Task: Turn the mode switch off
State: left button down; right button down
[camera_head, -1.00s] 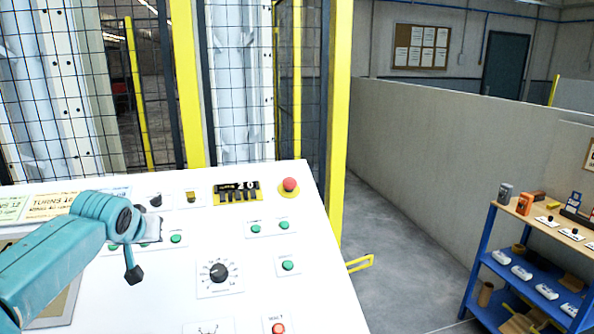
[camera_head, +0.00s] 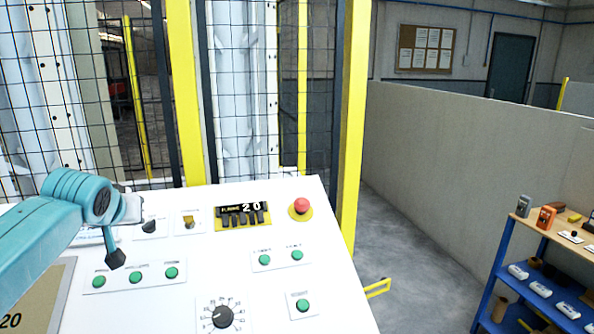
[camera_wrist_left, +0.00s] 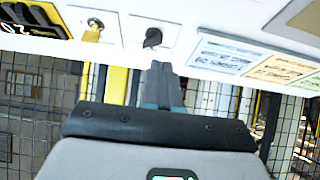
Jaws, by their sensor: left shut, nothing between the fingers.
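A small black turn switch (camera_head: 151,226) sits on a white plate in the upper left part of the white control panel (camera_head: 205,265). Its label is too small to read, so I cannot confirm that it is the mode switch. It also shows at the top of the left wrist view (camera_wrist_left: 152,38), just beyond my fingertips. My left gripper (camera_head: 134,208) is shut and empty, at the left of this switch. In the left wrist view the closed fingers (camera_wrist_left: 160,68) point at the switch, seemingly with a small gap.
Green buttons (camera_head: 136,277) and a dial (camera_head: 223,317) are nearer. A mesh fence (camera_head: 236,90) stands behind the panel.

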aim_at(149, 226)
pick_arm(q)
jog(key=f+b, duration=0.1)
jog(key=w+f+b, duration=0.1)
jog(key=f, duration=0.1)
jog(key=w+f+b, duration=0.1)
jog(key=f, duration=0.1)
jog(key=shift+a+f, duration=0.25)
jog(key=shift+a, duration=0.15)
jog(key=shift+w+f, duration=0.3)
jog(key=shift+w, duration=0.1)
jog(key=shift+s+r, duration=0.15)
jog(key=shift+s, duration=0.1)
jog(key=shift+w, duration=0.2)
jog(key=shift+s+d, duration=0.1)
jog(key=shift+d, duration=0.15)
